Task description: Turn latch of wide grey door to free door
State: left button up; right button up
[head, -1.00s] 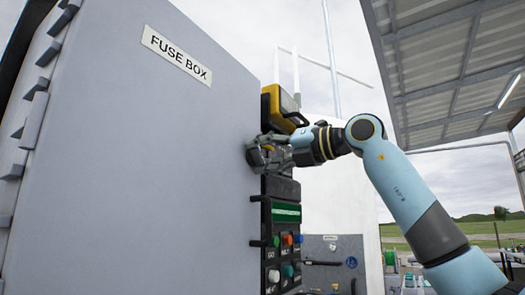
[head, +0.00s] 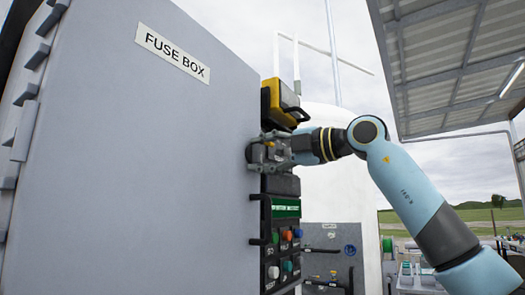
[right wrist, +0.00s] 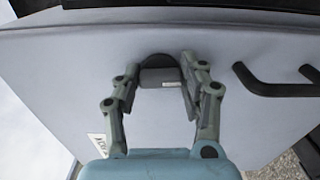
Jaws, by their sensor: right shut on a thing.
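The wide grey door (head: 130,150) carries a "FUSE BOX" label and fills the left of the head view. In the right wrist view the door face (right wrist: 60,65) lies ahead of the fingers. My right gripper (head: 257,153) is at the door's right edge. In the right wrist view its two fingers (right wrist: 158,92) are shut on the latch (right wrist: 160,77), a grey block with a dark rounded base. The latch is mostly hidden by the gripper in the head view. My left gripper is out of view.
A black bar handle (right wrist: 275,88) is on the door beside the latch. A yellow box (head: 280,103) is just above my right gripper. A panel with several coloured buttons (head: 285,250) is below it. Open sky and a roof (head: 450,60) are at the right.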

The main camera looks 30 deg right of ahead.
jog(key=shift+m, duration=0.4)
jog(key=o, duration=1.2)
jog(key=shift+d, duration=0.1)
jog(key=shift+c, duration=0.2)
jog(key=shift+s, duration=0.1)
jog(key=v, duration=0.7)
jog(key=shift+s, duration=0.15)
